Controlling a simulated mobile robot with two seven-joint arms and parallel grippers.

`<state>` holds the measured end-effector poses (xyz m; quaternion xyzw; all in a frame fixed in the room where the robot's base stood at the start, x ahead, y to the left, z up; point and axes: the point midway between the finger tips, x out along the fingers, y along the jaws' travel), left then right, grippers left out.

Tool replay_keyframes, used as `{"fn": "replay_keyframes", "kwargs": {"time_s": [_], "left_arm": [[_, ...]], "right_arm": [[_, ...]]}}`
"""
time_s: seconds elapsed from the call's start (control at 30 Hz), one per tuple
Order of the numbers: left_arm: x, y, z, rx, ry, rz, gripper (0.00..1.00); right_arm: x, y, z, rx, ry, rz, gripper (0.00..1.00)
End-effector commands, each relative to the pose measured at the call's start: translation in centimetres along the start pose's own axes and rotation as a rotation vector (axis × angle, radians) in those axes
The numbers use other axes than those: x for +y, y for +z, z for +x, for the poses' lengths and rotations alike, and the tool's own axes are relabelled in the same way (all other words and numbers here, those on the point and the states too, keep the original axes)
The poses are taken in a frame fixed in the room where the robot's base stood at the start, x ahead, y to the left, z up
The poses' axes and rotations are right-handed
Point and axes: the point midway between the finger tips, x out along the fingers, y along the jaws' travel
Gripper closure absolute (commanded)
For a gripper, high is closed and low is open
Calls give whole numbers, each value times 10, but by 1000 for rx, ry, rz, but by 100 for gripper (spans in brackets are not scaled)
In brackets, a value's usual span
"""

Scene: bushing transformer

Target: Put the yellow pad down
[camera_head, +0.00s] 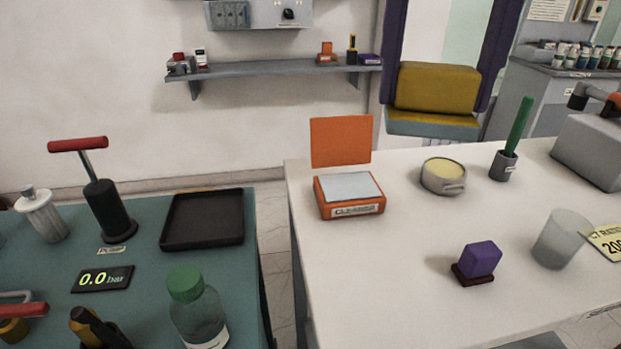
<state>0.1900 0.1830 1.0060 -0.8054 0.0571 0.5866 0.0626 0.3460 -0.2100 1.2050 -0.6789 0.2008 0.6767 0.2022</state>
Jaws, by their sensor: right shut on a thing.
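I cannot make out a yellow pad with certainty, and neither of my grippers shows in the head view. A purple block (480,258) sits on a small dark red base on the white table (380,285). An open orange box (349,204) with a raised lid and a pale sheet on top stands at the table's left side; its label seems to read "CLEANING". A round grey tin (443,176) with pale yellow contents stands behind and right of the box.
A frosted cup (562,239), a yellow card (608,243) and a grey holder (503,167) with a green stick stand at the right. On the teal bench (150,275) are a black tray (203,219), a pump (109,208) and a green-capped bottle (198,308). The white table's front left is clear.

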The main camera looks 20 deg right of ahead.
Motion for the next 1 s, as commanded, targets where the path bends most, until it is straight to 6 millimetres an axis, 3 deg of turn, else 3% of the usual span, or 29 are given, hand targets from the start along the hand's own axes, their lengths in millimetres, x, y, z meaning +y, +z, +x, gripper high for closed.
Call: {"fn": "replay_keyframes", "kwargs": {"time_s": [0.03, 0.1, 0.27, 0.4, 0.8, 1.0], "left_arm": [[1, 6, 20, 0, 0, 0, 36], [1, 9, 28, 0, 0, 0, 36], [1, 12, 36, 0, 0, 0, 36], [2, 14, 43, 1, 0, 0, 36], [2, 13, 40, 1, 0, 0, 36], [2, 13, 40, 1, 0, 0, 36]], "right_arm": [[0, -2, 20, 0, 0, 15, 81], [1, -4, 29, -1, 1, 30, 81], [1, -6, 40, -4, 3, 48, 81], [2, -5, 67, -10, 5, 50, 81], [2, -4, 172, -9, 6, 51, 81], [2, -6, 194, -4, 4, 50, 81]]}}
